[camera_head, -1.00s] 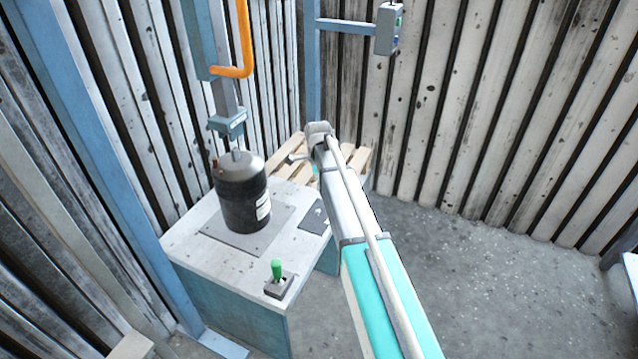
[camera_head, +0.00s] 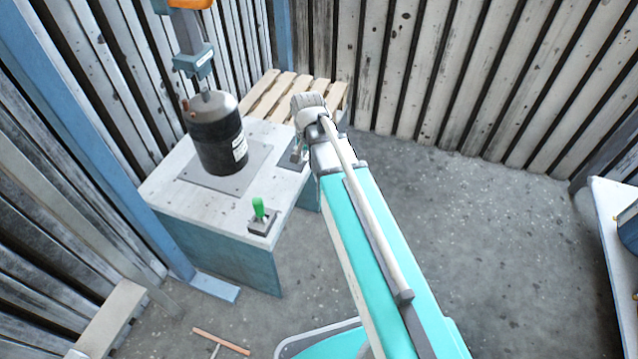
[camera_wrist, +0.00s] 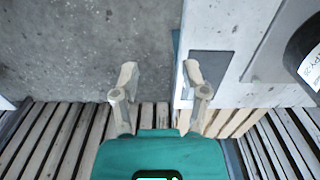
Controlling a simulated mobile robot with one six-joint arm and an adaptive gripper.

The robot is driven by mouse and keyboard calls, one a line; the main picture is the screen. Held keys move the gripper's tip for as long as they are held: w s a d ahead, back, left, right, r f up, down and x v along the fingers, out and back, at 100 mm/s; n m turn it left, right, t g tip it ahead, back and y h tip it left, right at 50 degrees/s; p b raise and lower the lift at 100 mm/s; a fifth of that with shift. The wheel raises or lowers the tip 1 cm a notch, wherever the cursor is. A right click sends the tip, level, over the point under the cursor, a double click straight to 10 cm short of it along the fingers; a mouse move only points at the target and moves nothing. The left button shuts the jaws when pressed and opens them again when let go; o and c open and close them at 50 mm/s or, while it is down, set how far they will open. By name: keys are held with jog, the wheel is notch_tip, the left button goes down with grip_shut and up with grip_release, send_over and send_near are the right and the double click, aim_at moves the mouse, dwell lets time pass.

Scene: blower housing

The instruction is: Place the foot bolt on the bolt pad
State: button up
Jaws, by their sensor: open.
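A flat dark grey plate (camera_wrist: 212,68), which looks like the bolt pad, lies on the pale tabletop near its edge in the wrist view. In the head view my arm covers much of this area. My gripper (camera_wrist: 160,74) is open, with nothing between its fingers. Its right finger overlaps the near left part of the dark plate, and its left finger is over the grey floor. The height above the table cannot be told. I cannot make out a foot bolt in either current view.
A black tank (camera_head: 217,135) stands on a square plate on the table (camera_head: 160,185), beneath a blue-grey press head (camera_head: 193,62). A slatted pallet (camera_head: 275,95) lies behind. Open floor (camera_head: 440,200) lies right.

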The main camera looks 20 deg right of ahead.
jog(key=s+n, duration=0.6)
jog(key=s, duration=0.3)
jog(key=shift+s+n, duration=0.3)
jog(key=shift+s, duration=0.1)
jog(key=shift+d, duration=0.1)
